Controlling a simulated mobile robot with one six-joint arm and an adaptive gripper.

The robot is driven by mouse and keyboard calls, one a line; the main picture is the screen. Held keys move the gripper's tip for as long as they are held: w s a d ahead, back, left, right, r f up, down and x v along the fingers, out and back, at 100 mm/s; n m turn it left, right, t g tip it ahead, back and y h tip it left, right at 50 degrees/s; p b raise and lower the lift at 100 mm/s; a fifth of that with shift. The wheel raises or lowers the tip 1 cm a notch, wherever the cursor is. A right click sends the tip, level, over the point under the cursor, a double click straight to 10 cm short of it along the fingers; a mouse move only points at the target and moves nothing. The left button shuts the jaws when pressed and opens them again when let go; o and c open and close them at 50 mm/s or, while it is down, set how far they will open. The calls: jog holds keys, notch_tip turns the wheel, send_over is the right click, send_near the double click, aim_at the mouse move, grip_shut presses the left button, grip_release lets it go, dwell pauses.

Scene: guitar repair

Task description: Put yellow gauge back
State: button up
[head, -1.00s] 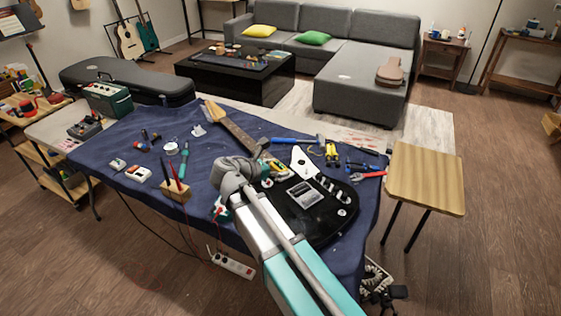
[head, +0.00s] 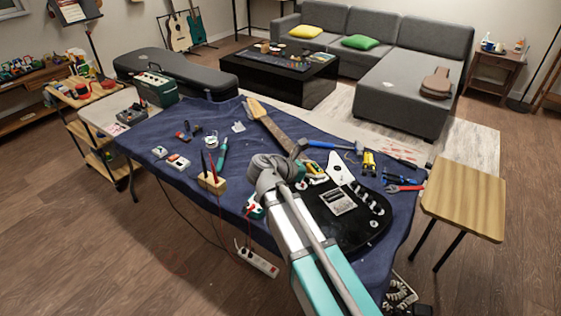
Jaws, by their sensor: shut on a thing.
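A small yellow piece (head: 317,168) shows just past the wrist at the fingers. It looks like the yellow gauge, and my gripper is shut on it. Its full shape and the contact are hidden. Another yellow item (head: 369,163) lies farther right among the tools.
The blue-covered table (head: 170,190) holds a guitar neck (head: 272,128), a blue hammer (head: 325,144), red pliers (head: 404,188) and a wooden block (head: 211,183) with upright tools. A wooden stool (head: 465,198) stands to the right. Floor at lower left is mostly clear.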

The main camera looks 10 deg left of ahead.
aim_at(314, 167)
jog(key=shift+r+p, duration=2.8)
jog(key=shift+r, duration=0.35)
jog(key=shift+a, duration=0.1)
